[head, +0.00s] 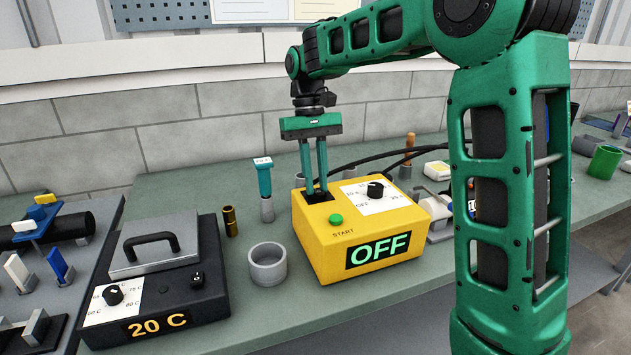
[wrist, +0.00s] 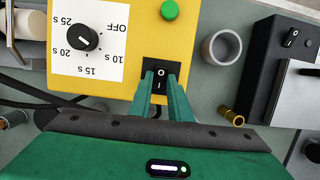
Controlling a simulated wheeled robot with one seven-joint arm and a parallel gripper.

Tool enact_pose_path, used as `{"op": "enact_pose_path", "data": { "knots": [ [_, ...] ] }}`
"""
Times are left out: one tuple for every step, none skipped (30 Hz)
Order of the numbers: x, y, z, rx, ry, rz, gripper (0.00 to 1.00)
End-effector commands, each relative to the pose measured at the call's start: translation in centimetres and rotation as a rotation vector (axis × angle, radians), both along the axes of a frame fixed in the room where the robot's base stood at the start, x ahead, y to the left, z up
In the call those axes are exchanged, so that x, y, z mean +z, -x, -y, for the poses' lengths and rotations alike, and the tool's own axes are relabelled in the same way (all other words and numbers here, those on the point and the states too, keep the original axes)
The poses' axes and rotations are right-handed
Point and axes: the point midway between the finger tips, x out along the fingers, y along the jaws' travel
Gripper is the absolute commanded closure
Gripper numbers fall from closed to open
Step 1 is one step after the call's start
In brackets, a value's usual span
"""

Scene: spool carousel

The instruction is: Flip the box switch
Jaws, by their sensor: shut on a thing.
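The yellow box (head: 312,250) stands on the green bench in the head view, with a display (head: 377,250) reading OFF and a green START button (head: 336,219). Its black rocker switch (wrist: 161,68), marked O and I, is on the top face and shows best in the wrist view. My gripper (head: 317,194) points down at the switch, and its fingertips (wrist: 160,95) are shut on it, covering part of the rocker. The box's white dial plate (wrist: 107,60) carries a black knob (wrist: 82,38).
A grey cup (head: 267,268), a blue-handled tool in a grey holder (head: 266,206) and a brass cylinder (head: 230,221) stand left of the box. A black heater (head: 180,304) reading 20 C is farther left. Black cables (head: 375,155) run behind the box.

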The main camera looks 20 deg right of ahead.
Motion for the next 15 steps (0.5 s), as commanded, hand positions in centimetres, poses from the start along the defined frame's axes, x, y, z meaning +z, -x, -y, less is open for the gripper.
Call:
{"op": "enact_pose_path", "data": {
  "knots": [
    [-0.06, -0.30, 0.00, 0.000, -0.001, -0.027, 1.00],
    [-0.09, -0.36, -0.02, 0.001, -0.001, -0.043, 1.00],
    [-0.06, -0.41, -0.03, 0.001, -0.001, -0.063, 1.00],
    [-0.11, -0.45, -0.02, 0.001, -0.001, -0.077, 1.00],
    [-0.10, -0.46, 0.00, 0.001, -0.001, -0.089, 1.00],
    [-0.05, -0.52, 0.01, 0.001, -0.001, -0.099, 1.00],
    [-0.05, -0.54, 0.01, 0.001, -0.001, -0.107, 1.00],
    [-0.05, -0.52, 0.01, 0.001, -0.001, -0.114, 1.00],
    [-0.06, -0.53, 0.02, 0.001, -0.001, -0.119, 1.00],
    [-0.06, -0.54, 0.02, 0.001, -0.001, -0.121, 1.00],
    [-0.05, -0.55, 0.02, 0.001, -0.001, -0.122, 1.00],
    [-0.04, -0.54, 0.03, 0.001, -0.001, -0.123, 1.00],
    [-0.03, -0.54, 0.03, 0.001, -0.001, -0.123, 1.00],
    [-0.03, -0.54, 0.03, 0.001, -0.001, -0.122, 1.00],
    [-0.02, -0.55, 0.04, 0.001, -0.001, -0.122, 1.00]
  ]
}}
